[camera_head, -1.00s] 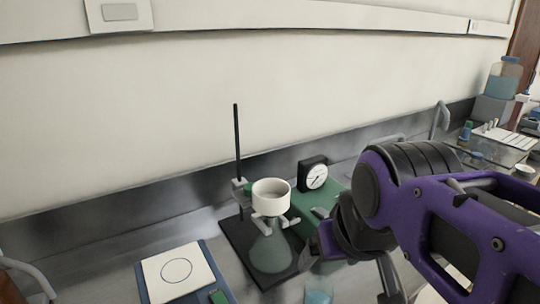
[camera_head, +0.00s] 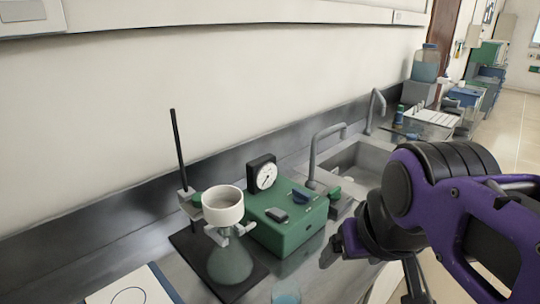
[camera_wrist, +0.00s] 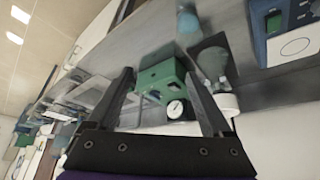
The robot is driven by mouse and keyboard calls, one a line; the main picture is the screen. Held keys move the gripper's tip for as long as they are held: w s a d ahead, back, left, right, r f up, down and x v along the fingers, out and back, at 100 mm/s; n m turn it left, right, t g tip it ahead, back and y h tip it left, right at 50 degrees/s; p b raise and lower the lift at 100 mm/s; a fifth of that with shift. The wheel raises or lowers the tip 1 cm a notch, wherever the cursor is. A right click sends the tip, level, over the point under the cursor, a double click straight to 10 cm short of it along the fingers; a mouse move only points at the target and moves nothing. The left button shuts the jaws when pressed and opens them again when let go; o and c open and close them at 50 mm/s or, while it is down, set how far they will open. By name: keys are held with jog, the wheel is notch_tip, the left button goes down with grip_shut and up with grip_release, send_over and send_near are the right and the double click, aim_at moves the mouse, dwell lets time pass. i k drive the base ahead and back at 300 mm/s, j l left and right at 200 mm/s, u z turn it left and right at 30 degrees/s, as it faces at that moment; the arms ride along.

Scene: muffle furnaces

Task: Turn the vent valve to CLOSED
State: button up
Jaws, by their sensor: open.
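A green box (camera_head: 288,228) stands on the bench with a round dial gauge (camera_head: 264,174) at its back left corner. On its top are a small blue handle (camera_head: 301,196), which may be the vent valve, and a dark grey piece (camera_head: 276,214). I cannot read any valve marking. My gripper (camera_wrist: 158,75) is open and empty. In the wrist view the green box (camera_wrist: 160,78) and gauge (camera_wrist: 176,108) show between and beyond its fingers, apart from them. In the head view my arm is right of the box, and the fingers are mostly hidden.
A flask (camera_head: 230,260) with a white funnel (camera_head: 223,206) stands on a rod stand (camera_head: 178,150) left of the box. A small beaker (camera_head: 286,296) is in front. A sink (camera_head: 362,162) with curved taps lies behind right.

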aim_at(299, 197)
jog(key=i+l+u, duration=0.25)
jog(key=l, duration=0.3)
jog(key=l+u, duration=0.3)
jog(key=l, duration=0.25)
jog(key=l+u, duration=0.25)
jog(key=l, duration=0.35)
jog(key=k+l+u, duration=0.2)
jog(key=u, duration=0.2)
jog(key=k+l+u, duration=0.25)
jog(key=u, duration=0.15)
jog(key=i+l+z, duration=0.1)
jog(key=z, duration=0.2)
jog(key=i+z, duration=0.3)
